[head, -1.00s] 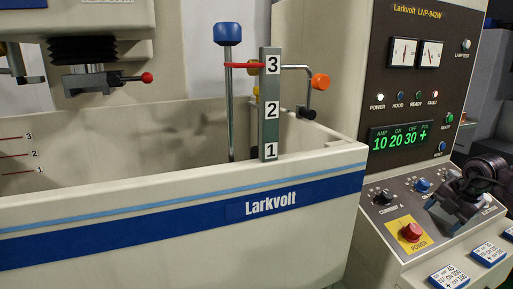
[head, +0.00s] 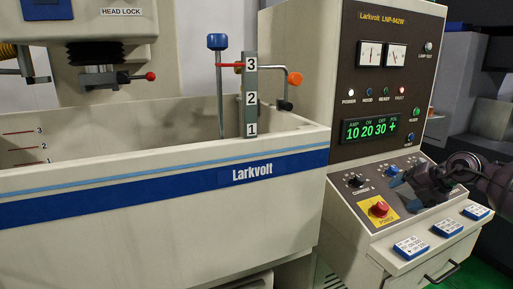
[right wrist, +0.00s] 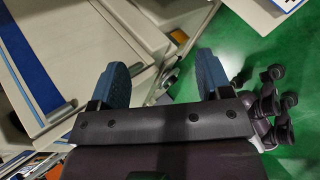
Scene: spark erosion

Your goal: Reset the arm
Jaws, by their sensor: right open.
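My right gripper (head: 402,190) is in front of the control panel's sloped desk at the right of the head view, just right of the red POWER button (head: 379,208). In the right wrist view its two blue fingers (right wrist: 162,88) stand wide apart with nothing between them. The arm comes in from the right edge and hides part of the sloped desk. My left gripper is not in view.
The white Larkvolt tank (head: 120,225) fills the left. A level post (head: 251,100) and blue-knobbed rod (head: 218,80) rise from it. The control cabinet (head: 385,70) stands behind my gripper. Several blue-edged cards (head: 411,248) lie on the ledge above a drawer handle.

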